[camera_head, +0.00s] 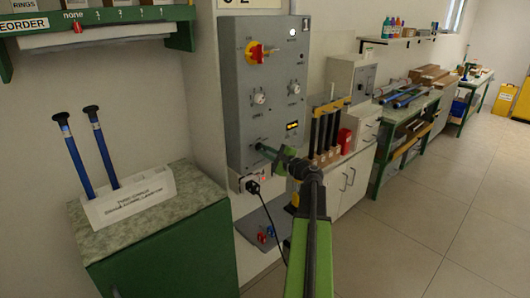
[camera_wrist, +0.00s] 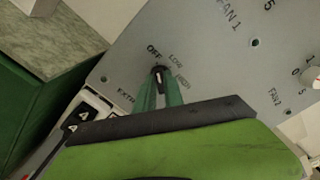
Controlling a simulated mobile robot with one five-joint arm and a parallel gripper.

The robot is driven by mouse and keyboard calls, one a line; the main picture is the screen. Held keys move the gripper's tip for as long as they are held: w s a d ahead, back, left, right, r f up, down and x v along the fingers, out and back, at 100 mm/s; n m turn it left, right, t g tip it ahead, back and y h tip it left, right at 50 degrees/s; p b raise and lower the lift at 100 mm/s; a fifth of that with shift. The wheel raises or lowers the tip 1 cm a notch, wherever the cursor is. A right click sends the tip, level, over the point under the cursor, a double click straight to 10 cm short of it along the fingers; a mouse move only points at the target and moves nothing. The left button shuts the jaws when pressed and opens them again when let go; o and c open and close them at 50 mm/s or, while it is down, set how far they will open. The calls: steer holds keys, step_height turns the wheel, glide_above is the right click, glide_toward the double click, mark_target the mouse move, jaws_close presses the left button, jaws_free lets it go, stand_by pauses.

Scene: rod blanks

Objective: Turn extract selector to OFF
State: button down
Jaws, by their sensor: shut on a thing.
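The extract selector (camera_wrist: 158,74) is a small dark knob with a pale mark, on the grey control panel (camera_head: 238,85). In the wrist view the labels OFF, LOW and HIGH fan out around it, with a partly hidden "EXTR" label below left. My gripper (camera_wrist: 159,88) has its green fingers shut on this knob, one on each side. The pale mark lies roughly towards OFF, but I cannot tell if it is exactly there. In the head view my gripper (camera_head: 263,149) reaches the lower part of the panel and hides the knob.
A red-and-yellow rotary switch (camera_head: 257,52) and other pale knobs (camera_head: 259,98) sit higher on the panel. A black plug (camera_head: 252,187) with a cable is just below. Dark upright rods (camera_head: 322,132) stand close right. A green cabinet (camera_head: 165,255) is at left.

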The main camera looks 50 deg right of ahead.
stand_by(0.6)
steer(key=c, duration=1.4)
jaws_free()
steer(key=shift+c, duration=0.2)
steer(key=s+a, duration=0.1)
steer(key=s, duration=1.6)
steer(key=shift+s, duration=0.25)
steer(key=shift+a, duration=0.1)
